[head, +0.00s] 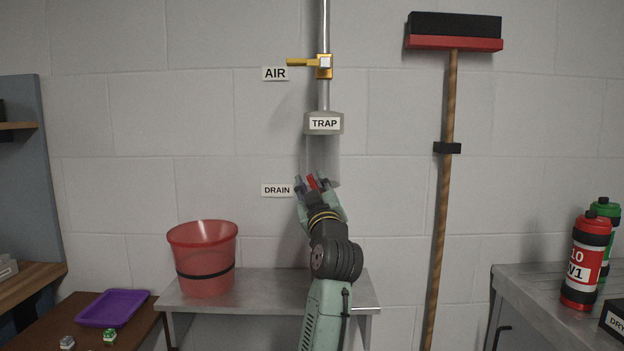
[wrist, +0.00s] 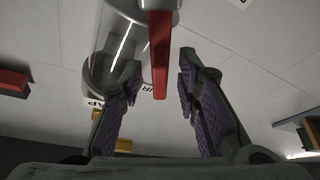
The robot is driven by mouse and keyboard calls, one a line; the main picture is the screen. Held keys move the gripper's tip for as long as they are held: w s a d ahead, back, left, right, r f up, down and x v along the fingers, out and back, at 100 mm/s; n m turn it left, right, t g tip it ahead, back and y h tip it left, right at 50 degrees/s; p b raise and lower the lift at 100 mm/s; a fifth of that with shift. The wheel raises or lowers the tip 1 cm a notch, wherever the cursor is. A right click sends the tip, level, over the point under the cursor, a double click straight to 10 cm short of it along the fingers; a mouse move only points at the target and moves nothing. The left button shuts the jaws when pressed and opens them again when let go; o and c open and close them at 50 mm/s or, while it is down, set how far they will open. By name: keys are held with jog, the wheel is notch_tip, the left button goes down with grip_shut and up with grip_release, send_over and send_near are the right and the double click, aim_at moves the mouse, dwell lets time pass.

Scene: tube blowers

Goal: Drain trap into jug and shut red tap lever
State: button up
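The trap (head: 324,123) hangs on a vertical pipe on the wall, with a grey cap and a clear bowl below. I cannot tell if liquid is in it. The red tap lever (head: 311,182) shows at the trap's lower end beside the DRAIN label. My gripper (head: 311,186) is open at the lever. In the wrist view the red lever (wrist: 160,55) lies between my two purple-padded fingers, with gaps on both sides. A red translucent bucket-like vessel, the only jug-like thing (head: 202,262), stands upright on the metal shelf, left of the drain. My arm hides the tap's underside.
A yellow AIR valve (head: 320,65) sits on the pipe above the trap. A broom (head: 443,180) hangs to the right. The metal shelf (head: 262,285) has bare room between vessel and arm. A purple tray (head: 113,308) lies lower left; bottles (head: 586,262) stand at right.

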jog(key=shift+w, duration=0.15)
jog(key=shift+c, duration=0.2)
grip_shut()
dwell(0.6)
